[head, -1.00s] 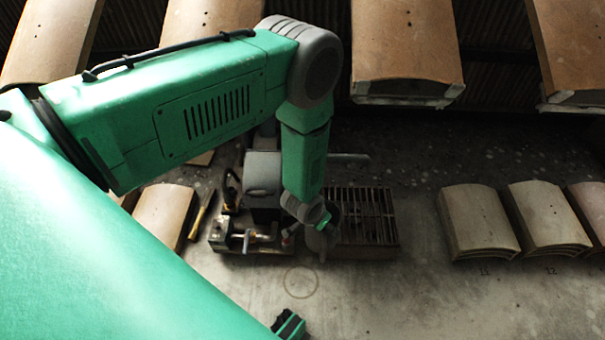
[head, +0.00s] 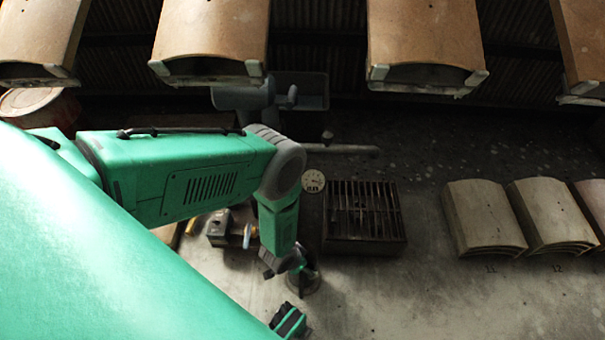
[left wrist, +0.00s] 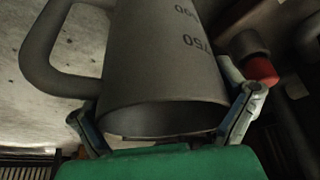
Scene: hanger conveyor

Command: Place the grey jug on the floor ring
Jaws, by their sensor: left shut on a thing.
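The grey jug (head: 309,284) is in my left gripper (head: 298,268), low over the floor in the head view, partly covered by the gripper. In the left wrist view the jug (left wrist: 165,70) shows dark volume marks, a handle at the left and a rim towards me. The left gripper's fingers (left wrist: 165,108) are shut on it from both sides. The floor ring is not visible now; the jug and gripper cover the spot where its outline showed earlier. I cannot tell whether the jug touches the floor.
A dark slatted grate (head: 362,217) lies right of the jug, with a round dial (head: 313,181) beside it. A vise-like tool (head: 222,230) stands at the left. Curved panels (head: 485,218) stand at the right, and others (head: 425,40) hang above.

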